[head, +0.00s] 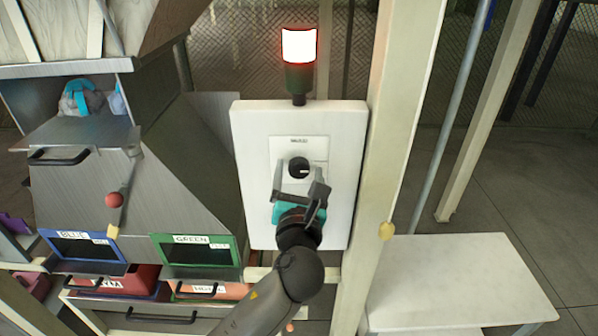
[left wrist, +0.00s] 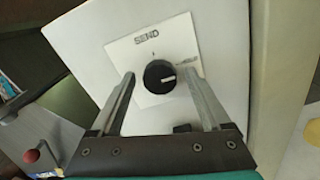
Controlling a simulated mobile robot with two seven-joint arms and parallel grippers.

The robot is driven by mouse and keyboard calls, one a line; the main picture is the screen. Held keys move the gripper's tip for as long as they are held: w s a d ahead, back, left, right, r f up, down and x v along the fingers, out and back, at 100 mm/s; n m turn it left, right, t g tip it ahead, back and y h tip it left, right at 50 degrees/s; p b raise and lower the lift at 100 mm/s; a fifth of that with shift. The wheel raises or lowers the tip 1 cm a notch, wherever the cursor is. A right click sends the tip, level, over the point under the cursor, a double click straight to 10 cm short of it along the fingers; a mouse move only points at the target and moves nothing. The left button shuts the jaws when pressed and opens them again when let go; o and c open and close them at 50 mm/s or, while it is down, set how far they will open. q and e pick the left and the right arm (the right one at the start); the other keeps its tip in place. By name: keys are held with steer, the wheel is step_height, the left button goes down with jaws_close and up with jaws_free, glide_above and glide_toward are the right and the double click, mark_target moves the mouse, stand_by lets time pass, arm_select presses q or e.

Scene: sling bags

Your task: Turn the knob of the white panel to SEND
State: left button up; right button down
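The white panel (head: 255,130) stands upright in the middle of the head view, with a red-lit lamp (head: 299,46) on top. Its black knob (head: 299,167) sits on a pale label plate; in the left wrist view the knob (left wrist: 159,76) has a white mark pointing right in the picture. The word SEND (left wrist: 147,37) is printed above the knob there. My left gripper (head: 297,190) is in front of the panel, just below the knob in the head view. Its fingers (left wrist: 160,90) are spread on either side of the knob, without visible contact. My right gripper is out of view.
A metal chute unit with a blue-framed screen (head: 84,247), a green-framed screen (head: 195,250) and a red-ball lever (head: 114,200) stands left. A pale post (head: 395,140) rises right of the panel. A bare white table (head: 455,275) stands at lower right.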

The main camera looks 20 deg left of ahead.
arm_select(q)
jaws_close()
stand_by(0.4)
steer(key=shift+n, duration=0.3)
steer(key=n, duration=0.4)
steer(key=shift+n, duration=0.3)
steer(key=n, duration=0.4)
steer(key=shift+a+n, duration=0.1)
steer(key=shift+n, duration=0.2)
steer(key=n, duration=0.4)
steer(key=shift+n+b, duration=0.5)
steer(key=shift+n, duration=1.6)
